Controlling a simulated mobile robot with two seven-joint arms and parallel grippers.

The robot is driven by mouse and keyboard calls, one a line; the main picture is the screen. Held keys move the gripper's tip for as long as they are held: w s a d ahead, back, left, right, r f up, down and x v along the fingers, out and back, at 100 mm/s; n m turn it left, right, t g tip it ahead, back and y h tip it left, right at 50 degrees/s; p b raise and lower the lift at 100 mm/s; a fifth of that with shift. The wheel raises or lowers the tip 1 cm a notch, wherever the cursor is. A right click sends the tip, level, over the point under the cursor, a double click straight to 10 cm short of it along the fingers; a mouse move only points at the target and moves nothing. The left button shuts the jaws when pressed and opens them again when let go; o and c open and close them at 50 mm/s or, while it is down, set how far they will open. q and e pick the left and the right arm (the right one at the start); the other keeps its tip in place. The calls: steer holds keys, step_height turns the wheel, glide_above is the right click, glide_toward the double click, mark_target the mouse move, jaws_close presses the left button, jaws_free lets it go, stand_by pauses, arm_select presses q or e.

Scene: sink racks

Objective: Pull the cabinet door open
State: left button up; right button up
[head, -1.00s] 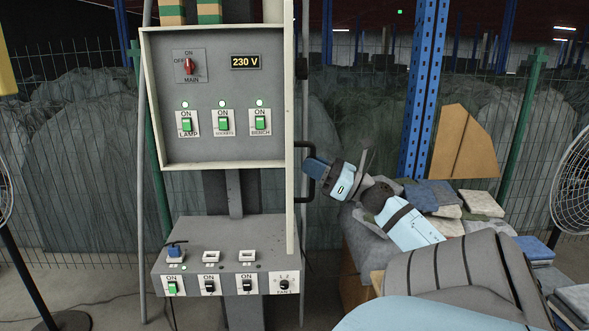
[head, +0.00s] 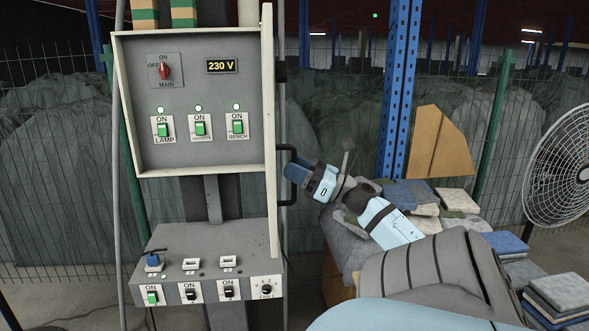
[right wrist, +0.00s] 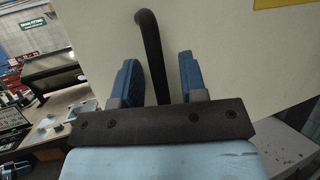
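The grey wall cabinet (head: 205,95) shows its inside with switches and a 230 V display. Its pale door (head: 269,200) stands swung open at the cabinet's right side, seen nearly edge-on and pointing towards me. A black handle (head: 284,150) is on the door's outer face; the right wrist view shows it as a bent bar (right wrist: 153,50). My left gripper is out of view.
A switch box (head: 205,262) sits below the cabinet, close under the door's lower edge. A fan (head: 565,165) stands at the far right, and a wire fence runs behind.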

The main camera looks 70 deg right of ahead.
steer(key=b+v, duration=0.3)
steer(key=v, duration=1)
steer(key=shift+f+b, duration=0.2)
steer(key=shift+b, duration=0.15)
steer(key=shift+s, duration=0.15)
